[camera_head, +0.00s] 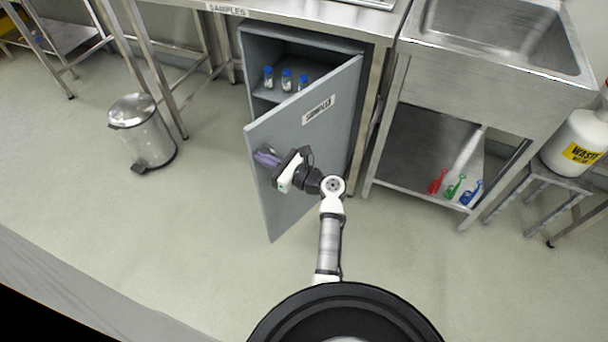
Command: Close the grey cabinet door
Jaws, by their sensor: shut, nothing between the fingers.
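The grey cabinet door (325,140) stands wide open, hinged at the right side of the grey cabinet (258,65). Its outer face, with a SAMPLES label, faces me, and its free edge is at the left, swung out toward me. My gripper (267,158) is shut and empty, in front of the outer face near the free edge. I cannot tell whether it touches the door. Several blue-capped bottles (287,80) stand on a shelf inside. The door hides the lower interior.
A steel bin (143,130) stands on the left. A steel sink unit (500,50) is on the right, with red, green and blue tools on its lower shelf (415,150). A white waste container (575,140) sits on a stool. The floor before the door is clear.

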